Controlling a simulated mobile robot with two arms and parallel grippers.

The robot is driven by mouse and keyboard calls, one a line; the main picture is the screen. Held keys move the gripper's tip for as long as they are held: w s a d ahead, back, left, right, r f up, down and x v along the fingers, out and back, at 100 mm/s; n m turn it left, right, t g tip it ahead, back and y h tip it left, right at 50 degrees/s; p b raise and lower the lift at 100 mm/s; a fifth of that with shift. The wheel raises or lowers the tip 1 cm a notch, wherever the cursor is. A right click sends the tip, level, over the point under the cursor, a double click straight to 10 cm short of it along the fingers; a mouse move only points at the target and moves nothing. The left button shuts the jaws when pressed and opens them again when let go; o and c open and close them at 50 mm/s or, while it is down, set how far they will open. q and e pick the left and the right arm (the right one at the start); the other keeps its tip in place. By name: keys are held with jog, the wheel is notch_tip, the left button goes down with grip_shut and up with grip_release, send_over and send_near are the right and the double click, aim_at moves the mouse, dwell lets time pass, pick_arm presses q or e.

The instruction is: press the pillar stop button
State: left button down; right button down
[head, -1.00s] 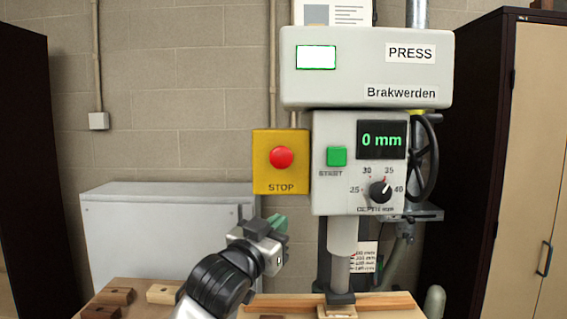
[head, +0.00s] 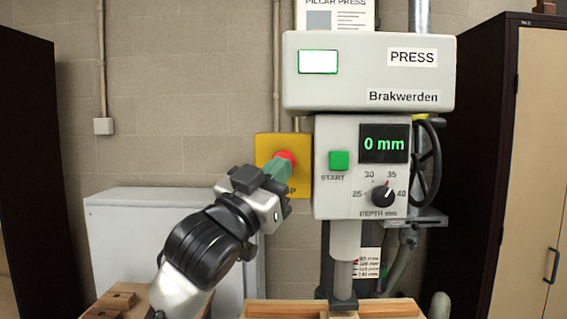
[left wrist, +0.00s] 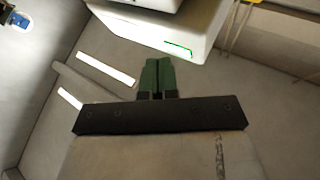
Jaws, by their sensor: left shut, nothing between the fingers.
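The red stop button (head: 286,157) sits on a yellow plate (head: 303,180) to the left of the press's control box. My left gripper (head: 284,166) is in front of the plate, its green fingertips overlapping the lower part of the button in the head view. I cannot tell whether the tips touch the button. The fingers are shut and empty; they also show side by side in the left wrist view (left wrist: 158,66). Most of the word on the plate is hidden by the gripper. My right gripper is not in view.
The pillar press (head: 368,72) has a green start button (head: 339,160), a depth knob (head: 383,195) and a display reading 0 mm (head: 384,144). A light grey cabinet (head: 130,225) stands behind my arm. Wooden blocks (head: 118,300) lie low on the left. Dark cabinets flank both sides.

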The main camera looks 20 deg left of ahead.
pick_arm(q)
jog(key=w+a+p, duration=0.1)
jog(key=w+a, duration=0.1)
jog(key=w, duration=0.6)
jog(key=shift+a+p, duration=0.15)
jog(key=shift+p, duration=0.25)
jog(key=shift+w, duration=0.1)
dwell(1.5)
jog(key=shift+w+a+p, duration=0.15)
jog(key=shift+w+p, duration=0.15)
jog(key=shift+w+a+p, duration=0.15)
jog(key=shift+w+p, duration=0.2)
jog(key=shift+w, duration=0.15)
dwell(0.8)
jog(key=shift+s, duration=0.1)
jog(key=shift+s+d, duration=0.25)
jog(key=shift+s, duration=0.55)
